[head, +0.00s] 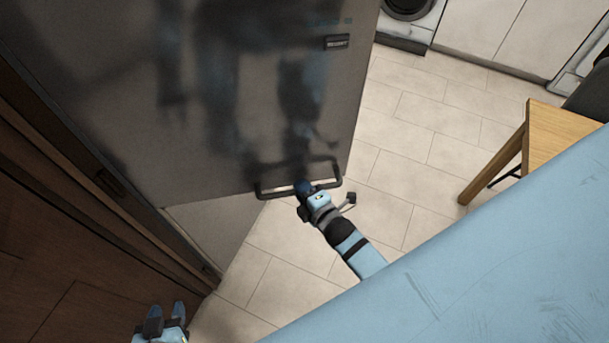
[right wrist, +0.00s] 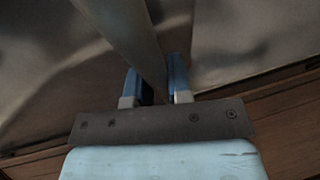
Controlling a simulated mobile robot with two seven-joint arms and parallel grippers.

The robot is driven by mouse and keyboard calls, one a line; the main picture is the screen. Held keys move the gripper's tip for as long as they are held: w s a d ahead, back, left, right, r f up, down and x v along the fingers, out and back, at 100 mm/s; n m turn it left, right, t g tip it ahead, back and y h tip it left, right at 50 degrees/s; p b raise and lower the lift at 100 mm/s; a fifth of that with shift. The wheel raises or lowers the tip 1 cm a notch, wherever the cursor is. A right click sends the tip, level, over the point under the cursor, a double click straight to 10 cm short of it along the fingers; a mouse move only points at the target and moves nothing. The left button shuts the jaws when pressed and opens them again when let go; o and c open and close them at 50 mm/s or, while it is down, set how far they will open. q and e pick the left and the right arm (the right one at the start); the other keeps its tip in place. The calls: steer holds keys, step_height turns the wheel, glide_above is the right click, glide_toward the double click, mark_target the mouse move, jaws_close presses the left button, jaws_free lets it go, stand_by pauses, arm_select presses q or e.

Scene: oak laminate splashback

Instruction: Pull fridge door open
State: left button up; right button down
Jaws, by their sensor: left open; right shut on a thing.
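The grey metallic fridge door (head: 235,110) fills the upper left and middle of the head view. Its bar handle (head: 268,192) runs across near the door's lower right edge in the picture. My right gripper (head: 303,187) is shut on the handle; in the right wrist view the bar (right wrist: 132,38) passes between its two blue fingers (right wrist: 155,85). My left gripper (head: 166,318) is open and empty at the bottom left, well apart from the handle.
Dark wooden panels (head: 60,215) stand at the left beside the fridge. Light floor tiles (head: 400,150) are clear to the right of the door. A wooden table (head: 560,135) is at the right, and a washing machine (head: 408,25) and white cabinets (head: 500,30) stand at the top.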

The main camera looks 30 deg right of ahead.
steer(key=shift+s, duration=0.1)
stand_by(0.4)
steer(key=c, duration=1.1)
jaws_free()
steer(key=shift+o, duration=0.2)
steer(key=b+v, duration=0.1)
steer(key=v, duration=1.2)
steer(key=shift+s+b, duration=0.3)
steer(key=shift+s, duration=0.1)
steer(key=shift+a+r, duration=0.1)
